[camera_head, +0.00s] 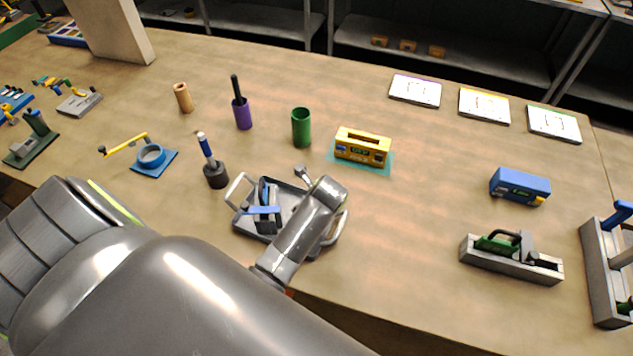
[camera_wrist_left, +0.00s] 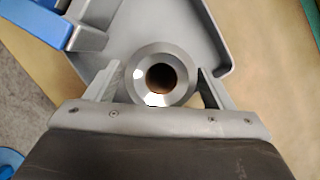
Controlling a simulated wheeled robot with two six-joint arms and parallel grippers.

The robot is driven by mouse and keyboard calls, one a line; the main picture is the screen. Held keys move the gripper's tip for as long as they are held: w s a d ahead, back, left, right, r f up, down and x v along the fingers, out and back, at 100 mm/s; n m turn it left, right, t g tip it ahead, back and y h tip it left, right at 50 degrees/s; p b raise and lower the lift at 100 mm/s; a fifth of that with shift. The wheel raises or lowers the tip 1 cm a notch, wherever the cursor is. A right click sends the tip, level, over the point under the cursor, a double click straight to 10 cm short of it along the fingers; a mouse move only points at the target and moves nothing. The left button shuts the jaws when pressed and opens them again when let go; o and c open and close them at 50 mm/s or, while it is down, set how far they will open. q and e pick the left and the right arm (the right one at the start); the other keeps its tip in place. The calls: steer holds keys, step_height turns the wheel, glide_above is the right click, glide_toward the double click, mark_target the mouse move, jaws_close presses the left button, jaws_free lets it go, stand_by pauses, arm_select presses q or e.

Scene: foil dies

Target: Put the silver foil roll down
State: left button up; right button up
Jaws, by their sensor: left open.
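The silver foil roll (camera_wrist_left: 131,72) shows end-on in the left wrist view, a bright ring around a dark brown core. It is between the two fingers of my left gripper (camera_wrist_left: 157,88), which is open around it. The grey tray (camera_wrist_left: 200,40) lies behind the roll in that view. Whether the roll's far end touches the tray is hidden. In the head view the tray (camera_head: 240,223) is near the table's front edge, partly covered by my left arm. I cannot make out the roll or the left fingertips there. My right gripper is not in view.
A device with a blue handle (camera_head: 262,210) sits in the tray's left part. Behind the tray stand a green cup (camera_head: 301,128), a yellow box (camera_head: 362,148) and a dark holder (camera_head: 216,176). A grey fixture (camera_head: 512,262) stands to the right, with bare table between.

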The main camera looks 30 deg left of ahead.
arm_select(q)
steer(key=b+v, duration=0.1)
steer(key=v, duration=0.9)
steer(key=shift+s, duration=0.1)
